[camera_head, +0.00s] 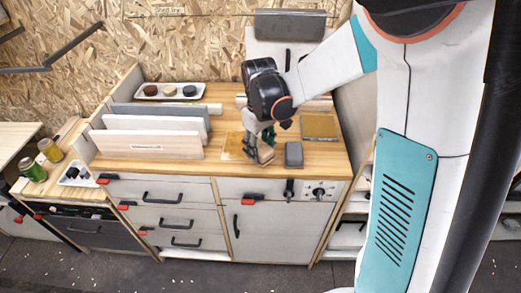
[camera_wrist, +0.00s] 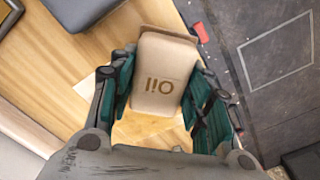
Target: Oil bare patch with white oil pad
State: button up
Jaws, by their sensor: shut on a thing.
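A beige pad marked "Oil" (camera_wrist: 162,75) is between the green fingers of my gripper (camera_wrist: 158,92). My gripper is shut on it, one finger on each side. In the head view the pad (camera_head: 265,154) hangs under my gripper (camera_head: 260,145) near the front edge of the worktop. I cannot tell whether it touches the wood. A squarish patch (camera_head: 234,147) of differing tone lies on the worktop just left of the pad. In the wrist view a paler area (camera_wrist: 138,128) shows below the pad, partly hidden by my gripper.
A dark grey block (camera_head: 293,155) stands close right of the pad. Upright boards (camera_head: 150,142) fill the worktop's left. A white tray (camera_head: 170,91) with round pieces is at the back. Jars (camera_head: 32,169) stand far left.

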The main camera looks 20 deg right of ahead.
aim_at(259, 146)
jog(key=shift+r+p, duration=1.6)
jog(key=shift+r, duration=1.1)
jog(key=shift+a, duration=0.1)
